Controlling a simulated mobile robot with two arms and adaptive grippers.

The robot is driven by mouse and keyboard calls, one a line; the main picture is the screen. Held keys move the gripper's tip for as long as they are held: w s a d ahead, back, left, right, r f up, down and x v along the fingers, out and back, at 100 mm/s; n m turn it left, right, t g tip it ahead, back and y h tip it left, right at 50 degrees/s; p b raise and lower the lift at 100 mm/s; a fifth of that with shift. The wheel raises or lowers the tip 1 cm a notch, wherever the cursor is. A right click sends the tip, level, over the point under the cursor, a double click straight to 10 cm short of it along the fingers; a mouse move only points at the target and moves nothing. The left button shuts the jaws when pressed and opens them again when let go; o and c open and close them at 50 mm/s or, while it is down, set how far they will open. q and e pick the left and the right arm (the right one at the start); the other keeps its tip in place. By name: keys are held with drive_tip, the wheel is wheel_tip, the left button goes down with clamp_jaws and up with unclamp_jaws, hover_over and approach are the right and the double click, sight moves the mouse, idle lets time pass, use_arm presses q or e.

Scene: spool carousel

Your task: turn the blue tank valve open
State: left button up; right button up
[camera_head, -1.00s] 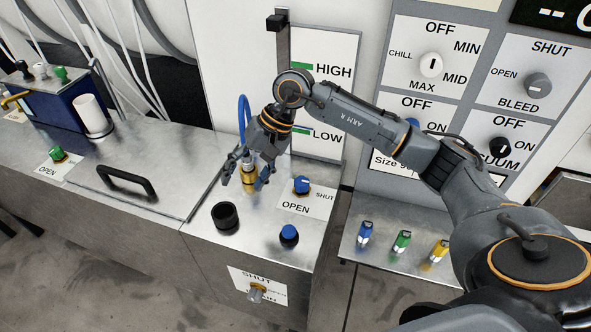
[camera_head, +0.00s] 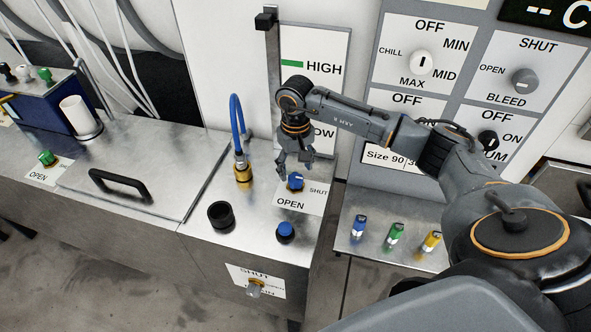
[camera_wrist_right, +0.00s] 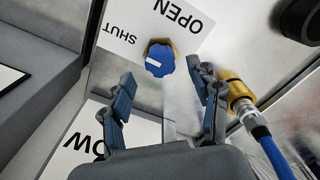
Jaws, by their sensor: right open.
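The blue tank valve (camera_head: 296,181) is a round blue knob on the steel top, on a white OPEN/SHUT label (camera_head: 290,204). In the right wrist view the blue knob (camera_wrist_right: 160,58) has a gold base and a white mark on its left side, the side where SHUT is printed. My right gripper (camera_head: 295,170) points down just above the knob, its fingers partly in front of it. In the wrist view my right gripper (camera_wrist_right: 163,80) is open and empty, and the knob shows beyond the gap between its fingertips. My left gripper is not in view.
A gold fitting with a blue hose (camera_head: 242,172) stands left of the valve; it is close beside one finger in the wrist view. A black cup-like socket (camera_head: 221,215) and a blue button (camera_head: 286,231) are nearer the front edge. The level panel (camera_head: 325,70) stands behind.

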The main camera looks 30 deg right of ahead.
sight(296, 177)
drive_tip(key=shift+f, duration=1.5)
drive_tip(key=shift+c, duration=0.2)
drive_tip(key=c, duration=1.1)
